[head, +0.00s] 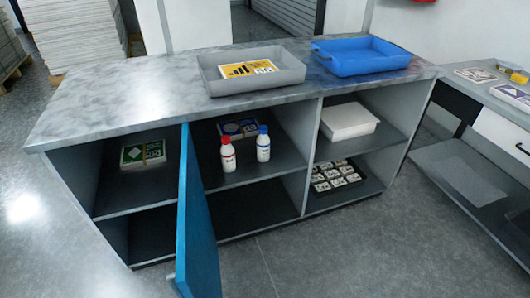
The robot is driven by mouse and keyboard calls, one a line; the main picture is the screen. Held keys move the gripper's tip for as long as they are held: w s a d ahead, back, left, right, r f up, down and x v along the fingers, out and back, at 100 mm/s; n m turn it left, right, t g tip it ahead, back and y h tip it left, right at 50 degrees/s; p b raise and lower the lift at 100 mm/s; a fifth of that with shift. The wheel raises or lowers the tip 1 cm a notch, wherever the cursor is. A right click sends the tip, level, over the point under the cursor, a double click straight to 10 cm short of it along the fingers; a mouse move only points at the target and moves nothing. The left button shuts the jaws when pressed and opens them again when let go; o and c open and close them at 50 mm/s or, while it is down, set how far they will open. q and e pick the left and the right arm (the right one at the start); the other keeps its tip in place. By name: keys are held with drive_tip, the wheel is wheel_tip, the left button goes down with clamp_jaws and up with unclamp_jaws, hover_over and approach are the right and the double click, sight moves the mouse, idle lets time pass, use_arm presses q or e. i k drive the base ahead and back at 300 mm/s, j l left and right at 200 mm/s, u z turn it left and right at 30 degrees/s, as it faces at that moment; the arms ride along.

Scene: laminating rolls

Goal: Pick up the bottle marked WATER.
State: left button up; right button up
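Two white bottles stand upright side by side on the upper shelf of the counter's middle compartment. The left bottle (228,155) has a red cap and a reddish label. The right bottle (263,144) has a blue cap and a dark bluish label. The lettering on both is too small to read, so I cannot tell which one is marked WATER. Neither of my grippers is in view.
A blue door (198,215) stands open at the left of the bottles' compartment. Packs (238,127) lie behind the bottles. A grey tray (252,84) and a blue tray (360,58) sit on the counter top (130,98). A side bench (475,88) stands at right. Front floor is clear.

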sight(263, 140)
drive_tip(key=l, duration=0.4)
drive_tip(key=k+l, duration=0.15)
drive_tip(key=l, duration=0.3)
drive_tip(key=l+u, duration=0.2)
drive_tip(key=l, duration=0.6)
drive_tip(key=i+l, duration=0.3)
drive_tip(key=i+l+u, duration=0.15)
drive_tip(key=l, duration=0.25)
drive_tip(key=i+l+u, duration=0.1)
drive_tip(key=i, duration=0.5)
drive_tip(key=i+l+u, duration=0.1)
drive_tip(key=i+l, duration=0.15)
drive_tip(key=i, duration=0.7)
